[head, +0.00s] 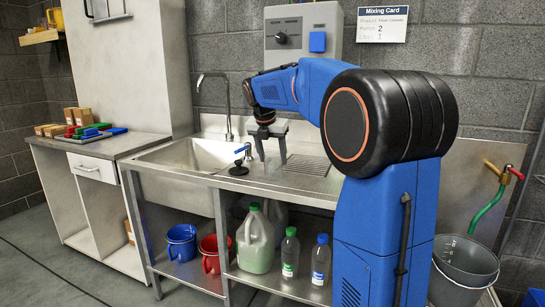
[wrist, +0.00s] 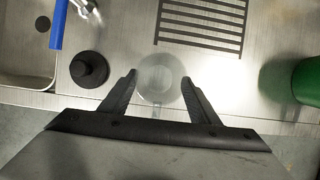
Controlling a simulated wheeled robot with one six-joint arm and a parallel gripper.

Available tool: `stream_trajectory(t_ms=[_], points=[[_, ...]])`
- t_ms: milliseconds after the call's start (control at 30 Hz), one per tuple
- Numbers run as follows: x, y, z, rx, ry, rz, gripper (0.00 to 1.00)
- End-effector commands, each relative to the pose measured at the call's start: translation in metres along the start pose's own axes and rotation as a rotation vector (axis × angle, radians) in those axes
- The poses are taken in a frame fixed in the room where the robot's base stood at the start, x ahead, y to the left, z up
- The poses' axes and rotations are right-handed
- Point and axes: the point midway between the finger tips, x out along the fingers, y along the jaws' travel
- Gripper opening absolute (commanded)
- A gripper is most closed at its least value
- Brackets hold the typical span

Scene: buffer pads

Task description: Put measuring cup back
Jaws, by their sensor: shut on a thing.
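The measuring cup (wrist: 160,75) is a clear, round vessel seen from above in the wrist view. It sits between the two dark fingers of my gripper (wrist: 158,92), which are shut on it. In the head view my gripper (head: 272,153) is low over the steel counter, between the sink and the ribbed drainer; the cup is hard to make out there. I cannot tell whether the cup touches the counter.
A black round fitting (wrist: 90,70) stands left of the cup, near the sink (head: 200,155). The ribbed drainer (wrist: 200,25) lies beyond, and a green object (wrist: 305,80) is at right. Bottles, including a large jug (head: 255,240), and buckets (head: 182,243) fill the lower shelf.

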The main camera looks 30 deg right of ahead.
Motion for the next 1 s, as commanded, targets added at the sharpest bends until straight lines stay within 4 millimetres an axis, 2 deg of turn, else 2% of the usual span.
stream_trajectory(t_ms=[300,333,400,767,867,1000], points=[[0.002,0.0,-0.001,0.0,0.0,0.0,0.3],[0.002,0.0,-0.001,0.0,0.0,0.0,0.58],[0.002,0.0,-0.001,0.0,0.0,0.001,0.74],[-0.001,0.0,0.0,0.0,0.0,0.001,0.74],[-0.009,0.001,0.0,0.0,-0.001,0.002,0.74],[-0.031,0.001,0.001,0.0,-0.002,0.003,0.74]])
